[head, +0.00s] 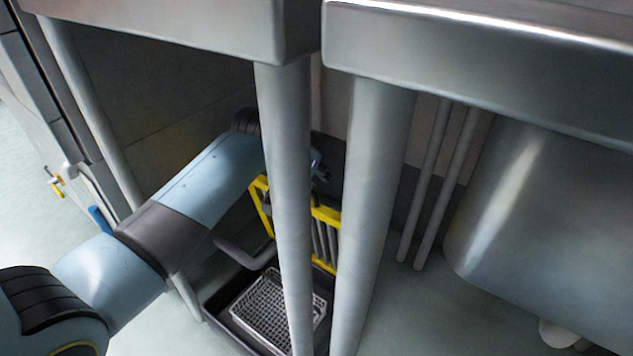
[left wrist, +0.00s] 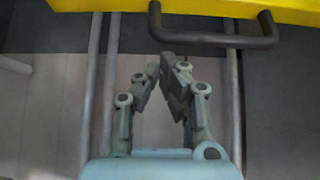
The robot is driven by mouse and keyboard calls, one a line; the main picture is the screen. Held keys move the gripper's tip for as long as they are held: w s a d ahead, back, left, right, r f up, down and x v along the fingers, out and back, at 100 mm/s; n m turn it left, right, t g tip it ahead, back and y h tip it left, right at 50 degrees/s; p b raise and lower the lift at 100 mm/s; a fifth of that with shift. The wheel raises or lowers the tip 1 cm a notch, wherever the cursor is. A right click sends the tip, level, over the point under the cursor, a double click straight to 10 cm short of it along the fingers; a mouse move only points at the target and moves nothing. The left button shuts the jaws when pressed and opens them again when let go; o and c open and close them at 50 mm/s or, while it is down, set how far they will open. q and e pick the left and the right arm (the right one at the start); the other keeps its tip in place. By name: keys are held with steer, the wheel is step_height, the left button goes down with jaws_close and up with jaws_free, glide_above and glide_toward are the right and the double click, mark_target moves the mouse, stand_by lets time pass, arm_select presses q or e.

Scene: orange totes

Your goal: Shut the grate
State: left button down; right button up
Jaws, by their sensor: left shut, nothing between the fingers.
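The yellow-framed grate (head: 327,214) stands raised and tilted above a dark floor basin (head: 240,338), with grey bars inside its frame. A steel table leg hides part of it. In the left wrist view, its yellow edge (left wrist: 100,6) crosses the top, and a dark bar handle (left wrist: 215,41) sticks out from it. My left gripper (left wrist: 176,68) is shut and empty, its fingertips just short of the handle in that view. In the head view, the left gripper (head: 321,168) is mostly hidden behind the table leg, near the top of the grate. My right gripper is not in view.
A metal mesh basket (head: 270,310) sits in the basin. Steel table legs (head: 368,200) stand close in front of the grate. Steel counters (head: 480,60) overhang above, and a rounded steel vessel (head: 560,220) is at the right. Thin vertical pipes (head: 435,185) run behind.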

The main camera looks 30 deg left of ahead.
arm_select(q)
steer(key=shift+s+f, duration=0.15)
steer(key=shift+s, duration=0.3)
